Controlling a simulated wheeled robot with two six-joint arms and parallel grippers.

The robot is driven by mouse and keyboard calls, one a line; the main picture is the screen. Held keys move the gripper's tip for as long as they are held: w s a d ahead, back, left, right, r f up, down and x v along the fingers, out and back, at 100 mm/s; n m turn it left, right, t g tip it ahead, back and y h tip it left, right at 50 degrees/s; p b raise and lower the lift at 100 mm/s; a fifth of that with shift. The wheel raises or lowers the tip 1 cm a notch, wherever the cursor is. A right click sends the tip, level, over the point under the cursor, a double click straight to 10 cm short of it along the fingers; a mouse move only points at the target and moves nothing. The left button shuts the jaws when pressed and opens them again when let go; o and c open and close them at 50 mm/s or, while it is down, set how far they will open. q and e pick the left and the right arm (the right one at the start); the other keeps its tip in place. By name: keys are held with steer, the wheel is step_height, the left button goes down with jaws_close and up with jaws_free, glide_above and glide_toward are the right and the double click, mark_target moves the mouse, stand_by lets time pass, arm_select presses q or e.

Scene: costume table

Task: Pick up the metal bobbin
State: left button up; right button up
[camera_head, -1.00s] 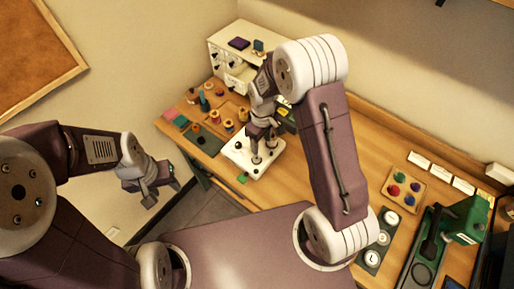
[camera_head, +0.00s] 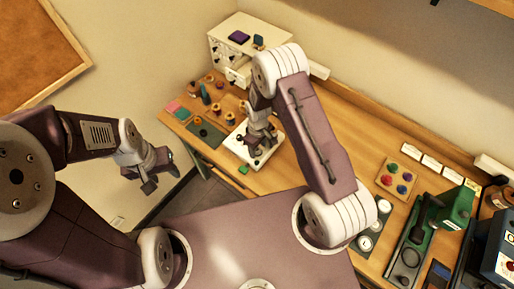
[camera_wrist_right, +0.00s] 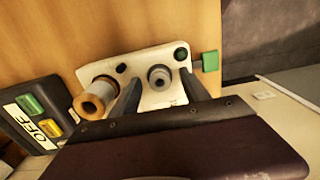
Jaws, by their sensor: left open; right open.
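The metal bobbin (camera_wrist_right: 160,78) is a small grey spool on a white plate (camera_wrist_right: 150,58). In the right wrist view it appears between the two fingertips of my open right gripper (camera_wrist_right: 158,92). I cannot tell whether the fingers touch it. In the head view my right gripper (camera_head: 257,146) is over the white plate (camera_head: 238,147), and the bobbin cannot be made out there. My left gripper (camera_head: 150,173) is open and empty, off the table's left end.
A larger orange-ended spool (camera_wrist_right: 95,101) stands close beside the left finger on the plate. A dark knob (camera_wrist_right: 181,53) and a green tab (camera_wrist_right: 210,60) are to the right. A white drawer cabinet (camera_head: 225,50) stands behind.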

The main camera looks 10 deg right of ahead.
steer(key=shift+d+f, duration=0.1)
steer(key=shift+f, duration=0.1)
jaws_close()
steer(key=shift+r, duration=0.1)
steer(key=shift+w+r+b, duration=0.1)
steer(key=shift+r+b, duration=0.35)
steer(key=shift+r, duration=0.2)
step_height(320, 180, up, 3)
steer(key=shift+f+b, duration=0.15)
steer(key=shift+b, duration=0.45)
steer(key=s+r+b, duration=0.1)
steer(key=s+r, duration=0.2)
steer(key=s, duration=0.3)
steer(key=s+d+r+b, duration=0.1)
steer(key=s+r, duration=0.3)
steer(key=s, duration=0.1)
steer(key=shift+s, duration=0.4)
